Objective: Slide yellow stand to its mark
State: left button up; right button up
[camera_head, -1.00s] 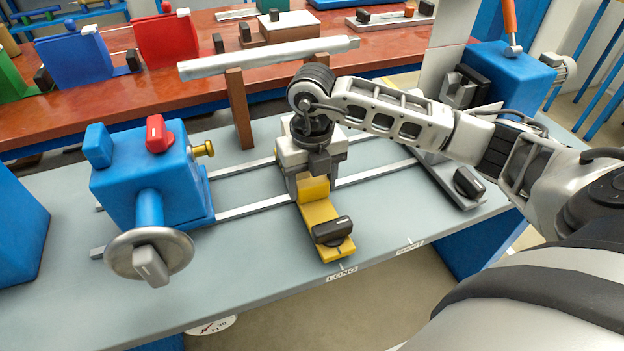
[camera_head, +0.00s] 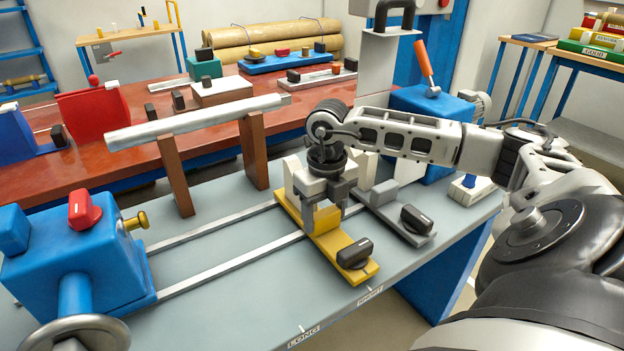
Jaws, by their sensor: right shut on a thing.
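The yellow stand (camera_head: 330,240) sits across the two pale rails, a black knob (camera_head: 355,253) on its front foot. My right gripper (camera_head: 326,206) comes down from above, its fingers on either side of the stand's upright, and is shut on it. The gripper hides part of the upright's top. The front end of the stand is close to the tick by the right-hand label (camera_head: 370,295), which seems to read SHORT. The LONG label (camera_head: 303,338) is further left on the table's front edge. My left gripper is out of view.
A grey stand (camera_head: 395,215) with a black knob is close to the right of the yellow one. A blue headstock (camera_head: 75,255) with a handwheel is at the left. A long grey bar (camera_head: 195,122) rests on brown posts behind the rails. The rails are clear left of the stand.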

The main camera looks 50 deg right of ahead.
aim_at(327, 211)
jog(key=shift+d+r, duration=0.1)
jog(key=shift+d, duration=0.2)
jog(key=o, duration=1.4)
jog(key=shift+s, duration=0.1)
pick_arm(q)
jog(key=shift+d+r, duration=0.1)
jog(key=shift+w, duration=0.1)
pick_arm(e)
jog(key=shift+r, duration=0.1)
jog(key=shift+r, duration=0.3)
pick_arm(q)
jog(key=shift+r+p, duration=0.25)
jog(key=shift+p, duration=0.6)
pick_arm(e)
notch_tip(327, 211, up, 15)
jog(key=shift+r, duration=0.1)
